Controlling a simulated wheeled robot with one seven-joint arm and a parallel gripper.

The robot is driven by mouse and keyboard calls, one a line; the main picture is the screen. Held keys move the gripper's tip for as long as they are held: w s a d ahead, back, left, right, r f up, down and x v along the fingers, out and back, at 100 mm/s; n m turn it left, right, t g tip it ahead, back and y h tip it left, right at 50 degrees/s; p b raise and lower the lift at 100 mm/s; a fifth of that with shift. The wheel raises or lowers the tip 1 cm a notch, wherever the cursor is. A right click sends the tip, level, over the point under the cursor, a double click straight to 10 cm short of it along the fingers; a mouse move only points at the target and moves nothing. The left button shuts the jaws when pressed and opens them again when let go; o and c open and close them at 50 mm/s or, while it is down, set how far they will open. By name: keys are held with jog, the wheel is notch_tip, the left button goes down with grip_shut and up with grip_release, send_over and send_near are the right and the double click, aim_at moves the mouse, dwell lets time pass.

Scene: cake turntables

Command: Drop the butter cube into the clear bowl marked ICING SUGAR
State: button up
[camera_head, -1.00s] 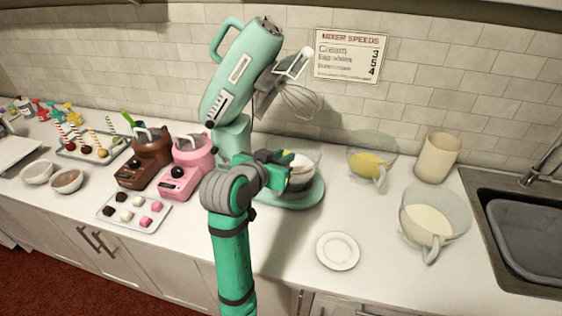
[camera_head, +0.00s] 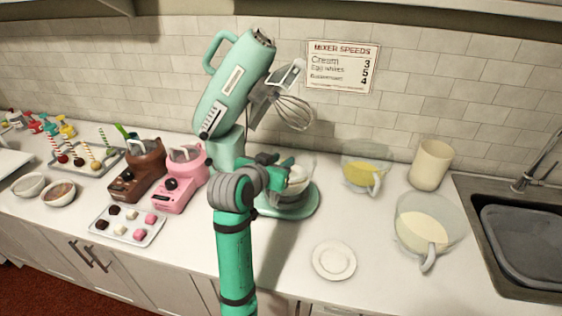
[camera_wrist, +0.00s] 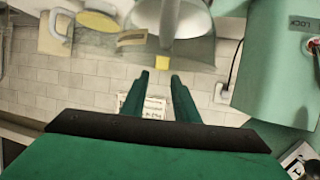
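The butter cube (camera_wrist: 164,66) is a small yellow block, seen in the wrist view just past my fingertips, against the clear mixer bowl (camera_wrist: 200,52). I cannot tell whether it is inside the bowl or above it. My gripper (camera_wrist: 160,78) has its fingers apart, with a gap between the tips. In the head view my gripper (camera_head: 280,162) is at the rim of the clear bowl (camera_head: 303,178), which holds something white and stands on the mint mixer's base. The cube is not visible there. No readable ICING SUGAR mark shows on this bowl; a tan label (camera_wrist: 132,38) shows unreadably.
The mixer's raised head and whisk (camera_head: 292,112) hang just above my gripper. A jug of yellow liquid (camera_head: 363,172) and a jug of cream (camera_head: 422,228) stand to the right. A white plate (camera_head: 334,260) lies in front. A sink (camera_head: 520,235) is at far right.

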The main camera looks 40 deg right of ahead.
jog(key=shift+o, duration=0.8)
jog(key=v, duration=1.1)
jog(key=shift+d+f, duration=0.1)
